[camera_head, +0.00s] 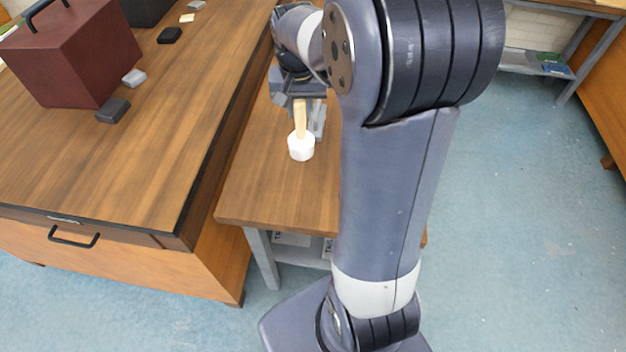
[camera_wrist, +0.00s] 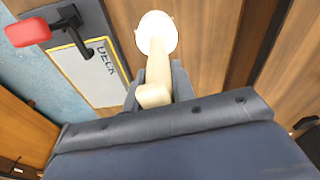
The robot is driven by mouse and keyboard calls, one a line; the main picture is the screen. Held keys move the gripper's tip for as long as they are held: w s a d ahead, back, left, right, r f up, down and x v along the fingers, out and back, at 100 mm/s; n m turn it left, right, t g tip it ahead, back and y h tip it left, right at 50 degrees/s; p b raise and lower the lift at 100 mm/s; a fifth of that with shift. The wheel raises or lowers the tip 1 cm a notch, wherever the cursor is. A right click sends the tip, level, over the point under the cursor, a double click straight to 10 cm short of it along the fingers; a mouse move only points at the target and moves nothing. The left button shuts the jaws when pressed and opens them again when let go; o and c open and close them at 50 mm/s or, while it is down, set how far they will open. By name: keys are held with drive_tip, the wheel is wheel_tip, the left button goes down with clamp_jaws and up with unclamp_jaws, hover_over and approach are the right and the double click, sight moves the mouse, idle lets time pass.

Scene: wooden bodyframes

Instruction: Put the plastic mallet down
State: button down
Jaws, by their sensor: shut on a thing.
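The plastic mallet has a white head (camera_head: 301,147) and a pale wooden-coloured handle (camera_head: 299,115). My gripper (camera_head: 306,108) is shut on the handle, with the head hanging down over the narrow wooden bench (camera_head: 255,185). I cannot tell whether the head touches the bench top. In the wrist view the white head (camera_wrist: 157,32) lies beyond my gripper (camera_wrist: 158,85), and the handle (camera_wrist: 152,92) runs between the fingers. Part of the bench is hidden behind my arm.
A larger desk (camera_head: 110,170) stands close on the left, with a dark red box (camera_head: 70,50) and small grey and black blocks on it. The near end of the bench is clear. Blue floor (camera_head: 520,220) is open on the right. The wrist view shows a red-ended object (camera_wrist: 28,32) at upper left.

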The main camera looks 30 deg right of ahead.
sight(311, 137)
drive_tip(key=shift+s+d+r+m+b, duration=0.3)
drive_tip(key=shift+s+d+m, duration=0.1)
drive_tip(key=shift+d, duration=0.1)
drive_tip(key=shift+s+d+r+m+b, duration=0.2)
drive_tip(key=shift+s+d+m+b, duration=0.1)
drive_tip(key=shift+d+m, duration=0.15)
wheel_tip(311, 137, down, 9)
drive_tip(key=shift+f, duration=0.1)
drive_tip(key=c, duration=1.2)
unclamp_jaws()
drive_tip(key=shift+f, duration=0.1)
drive_tip(key=r, duration=0.4)
drive_tip(key=s+r, duration=0.1)
drive_tip(key=r, duration=0.3)
drive_tip(key=a+r, duration=0.1)
drive_tip(key=r, duration=0.3)
drive_tip(key=shift+s+r, duration=0.1)
drive_tip(key=shift+s, duration=0.15)
